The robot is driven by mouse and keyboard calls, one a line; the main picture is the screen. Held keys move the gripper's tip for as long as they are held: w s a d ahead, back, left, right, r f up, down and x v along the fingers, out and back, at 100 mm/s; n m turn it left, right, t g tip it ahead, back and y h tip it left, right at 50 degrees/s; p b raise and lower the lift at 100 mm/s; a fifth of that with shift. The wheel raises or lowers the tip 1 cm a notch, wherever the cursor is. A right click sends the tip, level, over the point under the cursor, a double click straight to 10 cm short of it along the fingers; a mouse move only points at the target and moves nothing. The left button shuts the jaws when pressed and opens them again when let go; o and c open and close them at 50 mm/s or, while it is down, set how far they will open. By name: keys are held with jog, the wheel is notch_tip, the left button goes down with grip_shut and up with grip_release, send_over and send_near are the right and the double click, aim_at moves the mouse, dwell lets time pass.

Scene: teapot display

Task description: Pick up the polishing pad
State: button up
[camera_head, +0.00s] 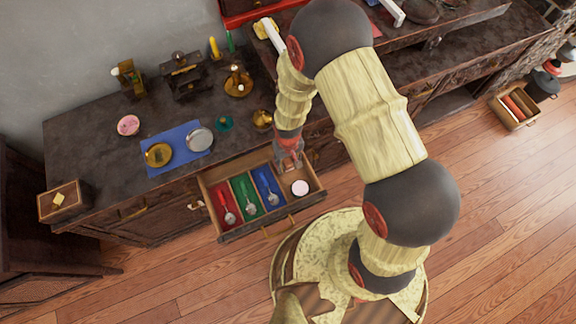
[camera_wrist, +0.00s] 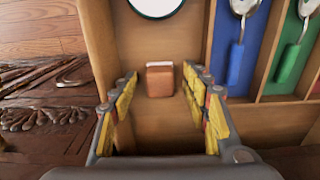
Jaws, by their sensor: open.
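A small brown block with a pale top edge, which looks like the polishing pad (camera_wrist: 160,82), lies in the right-hand compartment of the open drawer (camera_head: 268,232). In the wrist view it sits between the two spread fingers of my gripper (camera_wrist: 161,72), with a gap visible on each side. My gripper also shows in the head view (camera_head: 288,161), pointing down over the back of that compartment. It is open and holds nothing. The block cannot be made out in the head view, where my gripper covers that spot. The height between fingertips and block is hard to tell.
A round white-topped item (camera_head: 300,188) lies in the same compartment, nearer the drawer front. Spoons (camera_head: 272,199) lie in lined compartments to the left. The drawer's wooden walls are close to my gripper. The counter behind holds a blue mat (camera_head: 178,139) and teapots.

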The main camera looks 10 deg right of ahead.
aim_at(289, 164)
jog(key=shift+f, duration=0.1)
jog(key=shift+c, duration=1.3)
grip_shut()
jog(key=shift+r+p, duration=0.35)
jog(key=shift+r, duration=0.05)
jog(key=r, duration=0.1)
jog(key=r+p, duration=0.2)
jog(key=shift+s+r, duration=0.25)
jog(key=s+d+r+p, duration=0.2)
jog(key=s+r, duration=0.2)
jog(key=s, duration=0.2)
jog(key=s+d+r+p, duration=0.1)
jog(key=s+r+p, duration=0.2)
jog(key=s, duration=0.4)
jog(key=shift+d+r, duration=0.4)
jog(key=shift+r, duration=0.45)
